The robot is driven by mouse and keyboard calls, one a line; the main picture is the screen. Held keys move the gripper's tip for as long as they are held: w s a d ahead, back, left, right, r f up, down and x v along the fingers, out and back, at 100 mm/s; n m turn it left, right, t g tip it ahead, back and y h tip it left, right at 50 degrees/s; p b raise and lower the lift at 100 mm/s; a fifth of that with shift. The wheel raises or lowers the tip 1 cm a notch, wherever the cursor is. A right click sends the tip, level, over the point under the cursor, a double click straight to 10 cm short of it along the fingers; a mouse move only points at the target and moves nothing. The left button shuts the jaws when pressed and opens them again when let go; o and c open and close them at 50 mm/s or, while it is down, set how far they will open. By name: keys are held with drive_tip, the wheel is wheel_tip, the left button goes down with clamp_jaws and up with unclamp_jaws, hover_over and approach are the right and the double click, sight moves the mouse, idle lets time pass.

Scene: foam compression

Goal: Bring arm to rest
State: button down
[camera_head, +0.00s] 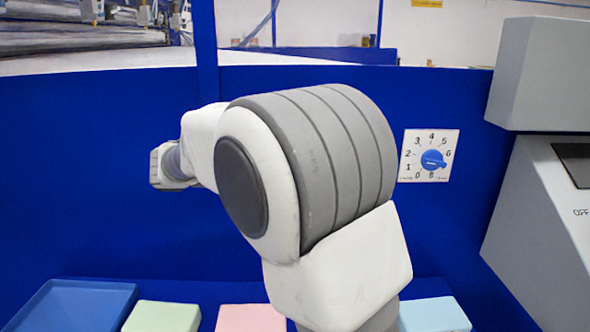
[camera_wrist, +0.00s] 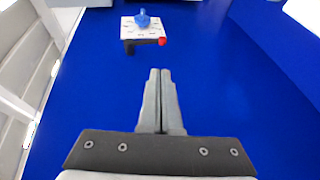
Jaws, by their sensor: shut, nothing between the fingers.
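My gripper (camera_wrist: 160,72) shows in the wrist view with its two grey fingers pressed together, shut and empty. It points along the blue panel and touches nothing that I can see. In the head view my arm fills the middle and bends away to the left, and the fingers are hidden there. A white dial plate (camera_head: 411,171) with numbers and a blue knob (camera_head: 432,160) is on the blue wall, right of my arm. The knob (camera_wrist: 143,19) also shows in the wrist view, beyond the fingertips.
A blue tray (camera_head: 52,296), a green block (camera_head: 162,317), a pink block (camera_head: 250,318) and a light blue block (camera_head: 434,314) lie along the bottom. A grey machine (camera_head: 545,215) stands at the right. The blue wall (camera_head: 90,150) left of my arm is clear.

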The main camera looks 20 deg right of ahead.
drive_tip(key=s+d+f+y+p, duration=0.2)
drive_tip(key=s+d+y+p, duration=0.15)
drive_tip(key=s+y, duration=0.7)
drive_tip(key=s+a+f+t+y+p, duration=0.1)
drive_tip(key=s+a+t+y, duration=0.1)
drive_tip(key=s, duration=0.4)
drive_tip(key=s+a+t+y+p, duration=0.2)
drive_tip(key=s+a+y, duration=0.1)
drive_tip(key=s+a, duration=0.2)
drive_tip(key=shift+s+a+f+p, duration=0.3)
drive_tip(key=shift+s+f, duration=0.05)
drive_tip(key=shift+s, duration=0.6)
